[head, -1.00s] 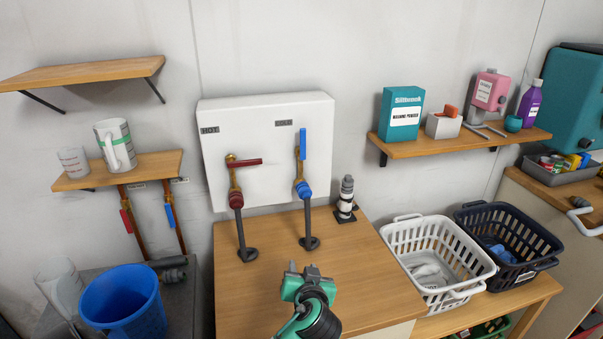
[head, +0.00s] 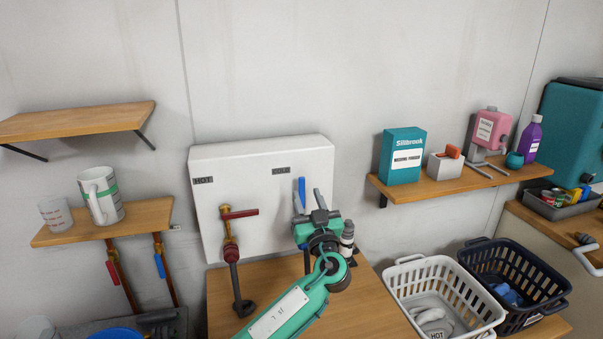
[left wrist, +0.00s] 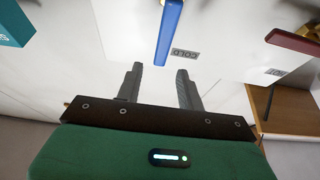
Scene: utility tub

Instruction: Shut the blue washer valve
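The blue washer valve lever (head: 302,187) stands upright under the COLD label on the white wall panel (head: 262,160). In the left wrist view the blue lever (left wrist: 169,32) hangs from the top edge, beyond the fingertips. My right gripper is not in view.
A red lever (head: 240,214) lies sideways on the HOT valve to the left. Another blue-handled pipe (head: 160,266) hangs under the left shelf. A striped fitting (head: 347,238) stands right of my gripper. A white basket (head: 405,275) is on the right.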

